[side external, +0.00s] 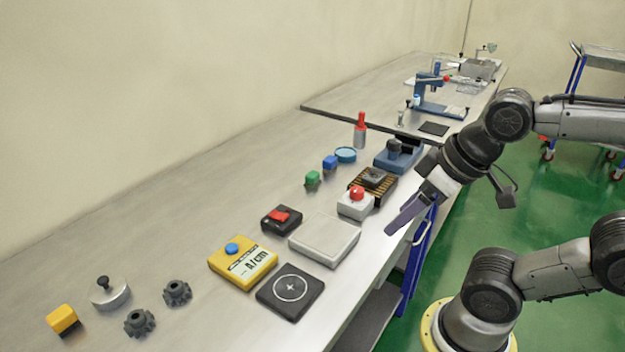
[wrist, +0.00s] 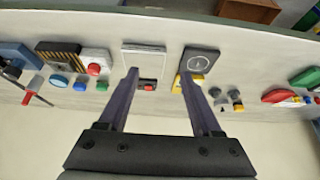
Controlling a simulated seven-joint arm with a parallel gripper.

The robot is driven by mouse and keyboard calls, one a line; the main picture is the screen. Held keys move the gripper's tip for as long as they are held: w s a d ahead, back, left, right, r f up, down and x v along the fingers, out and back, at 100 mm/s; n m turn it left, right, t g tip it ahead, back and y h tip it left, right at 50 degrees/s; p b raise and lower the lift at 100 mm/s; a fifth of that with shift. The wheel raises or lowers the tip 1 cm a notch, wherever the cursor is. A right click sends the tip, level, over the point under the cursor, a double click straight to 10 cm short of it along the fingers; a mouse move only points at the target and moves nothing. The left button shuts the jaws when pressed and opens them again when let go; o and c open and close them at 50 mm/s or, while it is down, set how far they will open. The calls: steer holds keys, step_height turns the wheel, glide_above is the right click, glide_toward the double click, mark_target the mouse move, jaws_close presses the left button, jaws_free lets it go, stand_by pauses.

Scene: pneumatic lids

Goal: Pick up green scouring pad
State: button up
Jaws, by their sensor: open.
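A flat green piece (wrist: 305,77), which may be the scouring pad, lies at the far right of the wrist view; its texture is too small to tell. I cannot tell for certain which is the pad. My gripper (side external: 405,215) is open and empty, above the bench's front edge in the side view. Its two purple fingers (wrist: 160,76) are spread wide in the wrist view, well left of the flat green piece and touching neither green thing.
The bench (side external: 190,205) holds a white tray (side external: 325,238), a yellow box (side external: 243,262), a black pad (side external: 290,290), a red-button box (side external: 356,202) and dark gears (side external: 140,322). A red piece (wrist: 280,95) lies beside the flat green one. The bench's wall side is mostly clear.

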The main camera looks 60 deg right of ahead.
steer(key=shift+o, duration=0.4)
